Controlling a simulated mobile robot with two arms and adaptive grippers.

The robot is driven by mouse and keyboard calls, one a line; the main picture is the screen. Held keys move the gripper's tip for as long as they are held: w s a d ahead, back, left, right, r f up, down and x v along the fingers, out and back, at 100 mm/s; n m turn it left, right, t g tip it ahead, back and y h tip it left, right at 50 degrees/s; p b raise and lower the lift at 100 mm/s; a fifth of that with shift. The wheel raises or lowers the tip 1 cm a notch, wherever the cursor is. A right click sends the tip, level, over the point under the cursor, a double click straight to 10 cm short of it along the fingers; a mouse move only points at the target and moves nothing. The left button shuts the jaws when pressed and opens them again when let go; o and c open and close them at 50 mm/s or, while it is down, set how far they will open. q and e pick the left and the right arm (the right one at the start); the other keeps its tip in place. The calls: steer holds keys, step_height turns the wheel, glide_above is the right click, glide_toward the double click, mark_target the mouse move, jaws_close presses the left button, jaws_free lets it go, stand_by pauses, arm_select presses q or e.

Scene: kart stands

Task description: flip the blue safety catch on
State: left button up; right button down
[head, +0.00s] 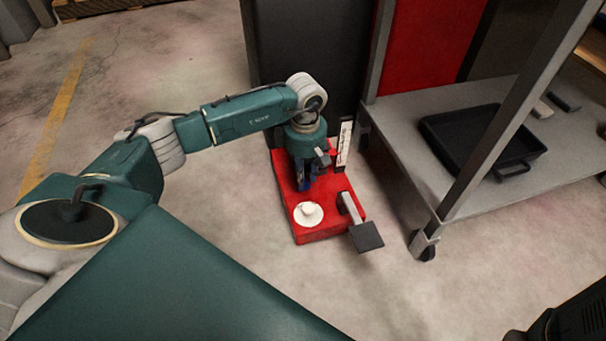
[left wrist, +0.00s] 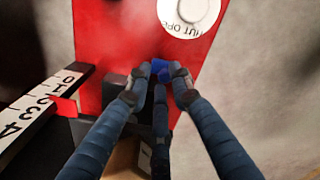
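The blue safety catch (left wrist: 160,67) shows in the left wrist view as a small bright blue block at the red base (left wrist: 112,35). My left gripper (left wrist: 160,78) points at it, with dark blue-grey fingertips close on both sides of it. A third finger lies below, in line with the catch. I cannot tell if the fingertips press on it. In the head view my left gripper (head: 309,176) reaches down over the red base (head: 322,231) and largely hides the catch. My right gripper is not clearly in view.
A white round knob (head: 308,213) with lettering on its disc sits near the base's front. A dark pedal (head: 366,237) sticks out at the front right. A numbered scale (head: 344,143) stands behind. A wheeled grey shelf (head: 480,180) with a black tray (head: 480,139) is at right.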

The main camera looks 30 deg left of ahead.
arm_select(q)
step_height(320, 180, up, 12)
stand_by(0.6)
steer(key=shift+d, duration=0.1)
stand_by(0.4)
